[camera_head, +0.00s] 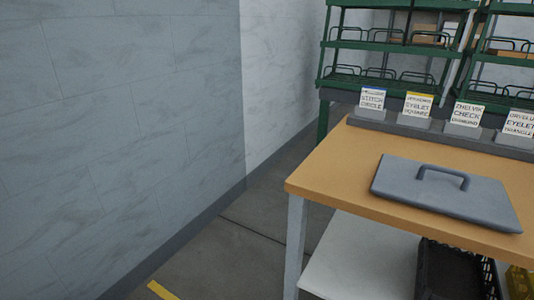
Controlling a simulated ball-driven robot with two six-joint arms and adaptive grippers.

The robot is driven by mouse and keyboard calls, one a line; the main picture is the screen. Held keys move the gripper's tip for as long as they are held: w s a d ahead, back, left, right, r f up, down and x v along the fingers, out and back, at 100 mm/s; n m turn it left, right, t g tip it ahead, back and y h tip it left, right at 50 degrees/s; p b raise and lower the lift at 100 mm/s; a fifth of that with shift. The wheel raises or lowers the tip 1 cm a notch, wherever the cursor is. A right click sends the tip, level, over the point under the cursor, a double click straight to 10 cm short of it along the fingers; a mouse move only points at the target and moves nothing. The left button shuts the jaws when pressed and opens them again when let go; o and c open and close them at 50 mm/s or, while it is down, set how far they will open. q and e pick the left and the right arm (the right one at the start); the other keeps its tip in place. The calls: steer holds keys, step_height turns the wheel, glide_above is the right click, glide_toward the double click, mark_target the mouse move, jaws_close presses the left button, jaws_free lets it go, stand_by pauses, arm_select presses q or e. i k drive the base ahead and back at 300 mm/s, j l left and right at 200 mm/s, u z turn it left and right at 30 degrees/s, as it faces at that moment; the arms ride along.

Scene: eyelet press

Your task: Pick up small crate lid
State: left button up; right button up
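The small crate lid (446,193) is a flat blue-grey rectangular panel with a raised bar handle (443,175) on top. It lies flat on the wooden table (337,170), towards the right of the view and close to the table's front edge. Nothing is on the lid and nothing touches its handle. Neither of my grippers shows in the head view.
A grey rack with label cards (371,101) runs along the table's back edge. A green shelf unit (345,45) stands behind. Under the table are a white lower shelf (350,262) and a black crate (440,270). Open floor (235,245) lies left, beside a grey wall (120,130).

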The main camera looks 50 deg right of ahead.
mark_target(479, 200)
steer(key=z, duration=2.55)
steer(key=u, duration=3.6)
steer(key=l+z, duration=0.1)
steer(key=z, duration=3.55)
